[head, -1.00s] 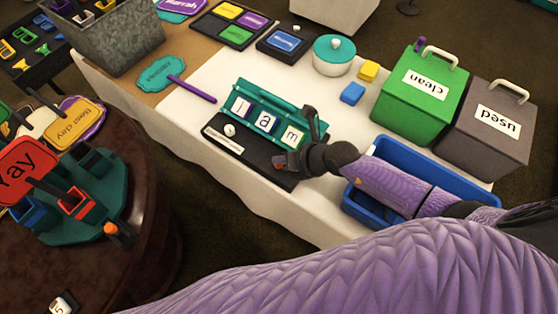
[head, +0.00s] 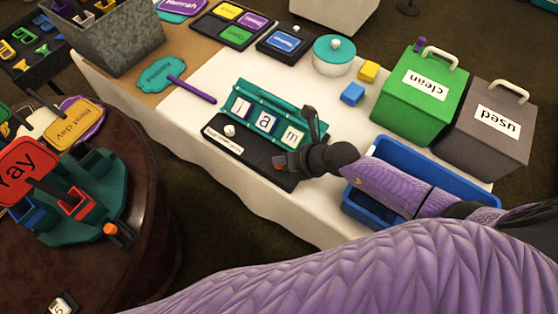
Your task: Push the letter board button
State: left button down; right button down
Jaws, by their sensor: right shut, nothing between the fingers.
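The letter board (head: 262,168) is a dark base with a teal rack (head: 290,112) on the white table. The rack holds the tiles "I" (head: 241,107), "a" (head: 266,121) and "m" (head: 292,136). A round white button (head: 229,130) is on the base at its left, by a white label strip (head: 222,140). My right gripper (head: 280,160) is shut and empty over the right end of the board, to the right of the button and apart from it. It hides part of that end. My left gripper is out of view.
A blue tray (head: 456,180) lies under my right arm. Green "clean" (head: 412,105) and grey "used" (head: 482,145) boxes stand at right. A teal-lidded pot (head: 334,57) and a sign with a purple handle (head: 163,75) lie behind the board. A round table (head: 155,225) is at left.

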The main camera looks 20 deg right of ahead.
dwell(0.4)
jog(key=shift+f, duration=0.45)
jog(key=shift+r+p, duration=0.5)
jog(key=shift+r, duration=0.05)
jog(key=shift+f, duration=0.1)
notch_tip(320, 180, up, 6)
jog(key=p, duration=0.7)
jog(key=shift+r, duration=0.2)
jog(key=shift+f, duration=0.2)
